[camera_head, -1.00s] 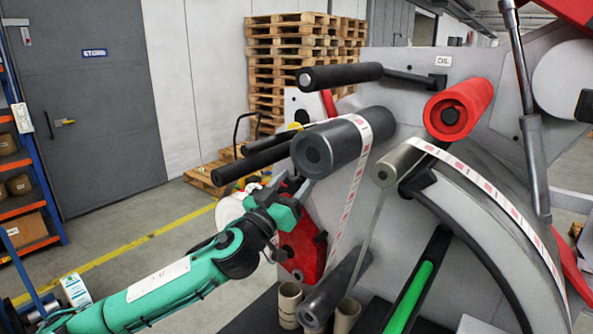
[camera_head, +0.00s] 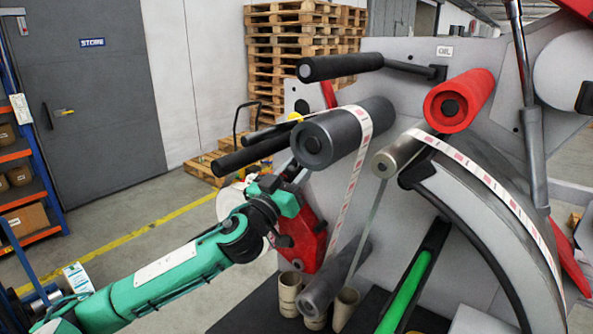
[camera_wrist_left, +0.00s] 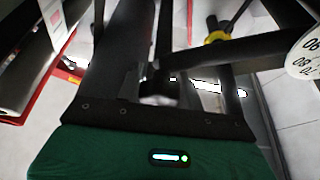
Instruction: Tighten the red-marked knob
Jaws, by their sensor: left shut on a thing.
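My left gripper (camera_head: 294,176) is beside the left edge of the machine, just below the large dark grey roller (camera_head: 345,132). In the left wrist view my left gripper (camera_wrist_left: 166,70) has its two dark fingers pointing away from the camera. It is shut on a small, dark, blurred part between the fingers. This part is mostly hidden, and I cannot make out a red mark on it. In the head view the gripper and the wrist cover the place it holds. My right gripper is not in view.
A red side plate (camera_head: 308,238) is close behind my wrist. Black bars (camera_head: 250,154) and a black handle roller (camera_head: 340,67) stick out above the gripper. A red roller (camera_head: 459,100) is at the right. Cardboard cores (camera_head: 290,290) stand below. The floor at the left is open.

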